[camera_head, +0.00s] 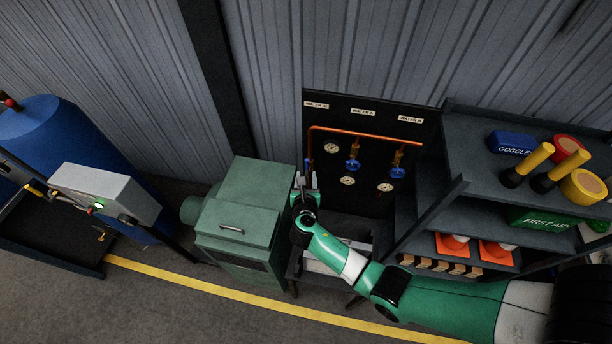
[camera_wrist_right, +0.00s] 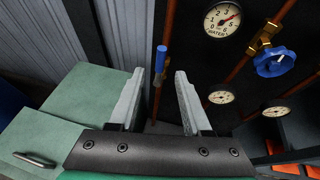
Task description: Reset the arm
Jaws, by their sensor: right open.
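My right arm (camera_head: 350,262) is green and white and reaches in from the lower right of the head view. Its gripper (camera_head: 306,182) is in front of the left end of the dark pipe panel, beside the green cabinet. In the right wrist view the gripper (camera_wrist_right: 158,100) has its two grey fingers apart, with nothing between them touching. A blue lever handle (camera_wrist_right: 161,59) on a copper pipe shows beyond the fingers, close to the left one. My left gripper is not in view.
The dark panel (camera_head: 325,190) carries gauges and blue valve wheels (camera_head: 352,166). A green cabinet (camera_head: 238,217) stands left of the gripper. A grey control box (camera_head: 105,190) and blue tank (camera_head: 55,140) are far left.

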